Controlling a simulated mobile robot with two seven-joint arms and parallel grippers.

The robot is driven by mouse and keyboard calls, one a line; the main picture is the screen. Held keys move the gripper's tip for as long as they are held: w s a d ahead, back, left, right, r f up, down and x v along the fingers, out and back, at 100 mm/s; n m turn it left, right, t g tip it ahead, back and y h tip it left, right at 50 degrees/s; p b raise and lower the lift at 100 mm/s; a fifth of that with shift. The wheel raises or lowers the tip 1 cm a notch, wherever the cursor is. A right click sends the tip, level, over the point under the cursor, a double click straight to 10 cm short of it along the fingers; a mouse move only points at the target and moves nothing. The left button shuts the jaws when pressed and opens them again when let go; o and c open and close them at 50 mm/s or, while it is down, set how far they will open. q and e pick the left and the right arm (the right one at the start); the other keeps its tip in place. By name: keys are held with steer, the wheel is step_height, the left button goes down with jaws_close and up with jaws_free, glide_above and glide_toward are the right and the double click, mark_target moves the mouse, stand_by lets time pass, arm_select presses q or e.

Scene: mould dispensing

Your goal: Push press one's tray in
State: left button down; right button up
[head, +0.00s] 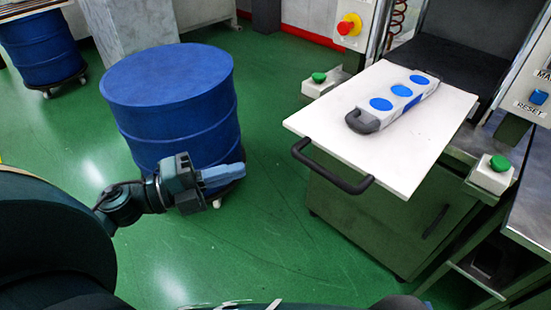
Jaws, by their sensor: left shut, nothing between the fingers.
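The press's white tray (430,145) is pulled out toward me at the right, with a black bar handle (332,168) along its front edge. A grey and white mould (396,103) with blue round spots and a dark grip lies on the tray. My left gripper (240,172) is shut and empty, in front of the blue drum and left of the tray handle, apart from it. My right gripper is not in view.
A large blue drum (170,120) on a wheeled base stands left of the press. The press's green cabinet (365,220) is under the tray. A red emergency button (349,24) and green buttons (500,163) flank the tray. Green floor (270,215) is free between drum and press.

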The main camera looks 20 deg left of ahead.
arm_select(q)
steer(key=p+x, duration=0.1)
steer(key=x, duration=0.6)
steer(key=shift+w+d, duration=0.1)
steer(key=shift+w, duration=0.1)
steer(key=shift+w+d, duration=0.45)
steer(key=shift+d, duration=0.1)
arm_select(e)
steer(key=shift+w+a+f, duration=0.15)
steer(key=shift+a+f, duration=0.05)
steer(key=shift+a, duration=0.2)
arm_select(q)
steer(key=shift+w, duration=0.1)
